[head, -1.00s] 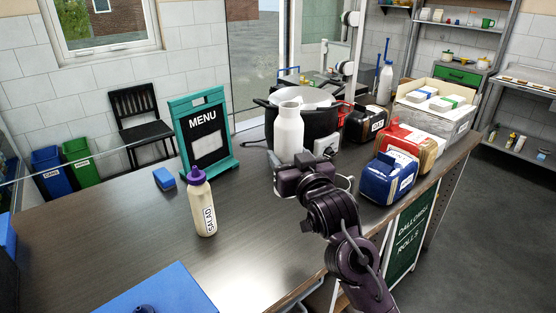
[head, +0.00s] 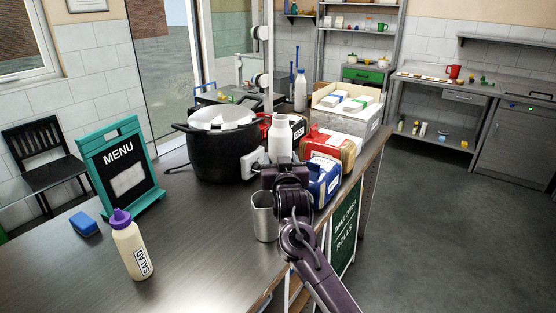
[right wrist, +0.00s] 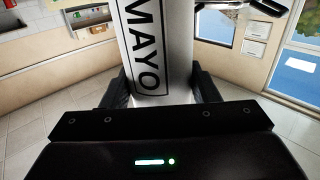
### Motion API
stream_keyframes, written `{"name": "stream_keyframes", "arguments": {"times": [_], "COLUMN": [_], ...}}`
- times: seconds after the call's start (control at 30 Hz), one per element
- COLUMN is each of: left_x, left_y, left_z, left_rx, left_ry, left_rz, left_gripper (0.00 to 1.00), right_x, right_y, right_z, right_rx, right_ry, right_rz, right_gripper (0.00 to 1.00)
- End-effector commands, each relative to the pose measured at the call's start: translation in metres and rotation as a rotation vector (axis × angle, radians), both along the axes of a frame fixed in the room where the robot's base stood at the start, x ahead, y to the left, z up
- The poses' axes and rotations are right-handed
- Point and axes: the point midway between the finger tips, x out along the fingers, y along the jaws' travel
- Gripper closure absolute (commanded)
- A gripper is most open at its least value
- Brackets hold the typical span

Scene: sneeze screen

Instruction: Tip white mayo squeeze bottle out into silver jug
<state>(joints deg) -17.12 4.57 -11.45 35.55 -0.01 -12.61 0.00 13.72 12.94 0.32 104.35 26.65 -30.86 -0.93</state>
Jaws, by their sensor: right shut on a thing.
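The white mayo squeeze bottle (head: 280,138) is upright in my right gripper (head: 268,164), above the counter. In the right wrist view the bottle (right wrist: 165,45), lettered MAYO, stands between the two fingers (right wrist: 162,92), which are shut on it. The silver jug (head: 263,222) stands upright on the counter, just below and slightly left of my right gripper. My wrist covers part of its right side, and I cannot see into it. My left gripper is not in view.
A salad bottle (head: 130,246) with a purple cap, a blue sponge (head: 84,224) and a menu board (head: 122,170) stand left. A black pot (head: 222,155) is behind the jug. Bread packs (head: 328,148) and a box (head: 346,118) are right. The counter's left middle is clear.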

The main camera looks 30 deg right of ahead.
Motion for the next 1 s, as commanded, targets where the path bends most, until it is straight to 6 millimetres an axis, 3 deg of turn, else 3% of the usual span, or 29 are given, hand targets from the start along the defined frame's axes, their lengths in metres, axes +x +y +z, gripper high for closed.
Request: {"name": "stream_keyframes", "arguments": {"times": [0.17, 0.43, 1.0], "left_x": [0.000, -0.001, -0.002], "left_y": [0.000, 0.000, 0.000], "left_z": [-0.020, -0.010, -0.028], "left_rx": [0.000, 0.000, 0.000], "left_ry": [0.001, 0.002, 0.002], "left_rz": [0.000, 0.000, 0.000], "left_gripper": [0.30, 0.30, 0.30], "right_x": [0.000, -0.011, -0.033], "right_y": [0.000, -0.022, -0.065], "right_z": [-0.021, -0.010, -0.026], "right_rx": [0.000, -0.193, -0.684], "right_ry": [-0.001, 0.093, 0.341], "right_rz": [0.000, 0.000, 0.000], "right_gripper": [0.70, 0.70, 0.70]}}
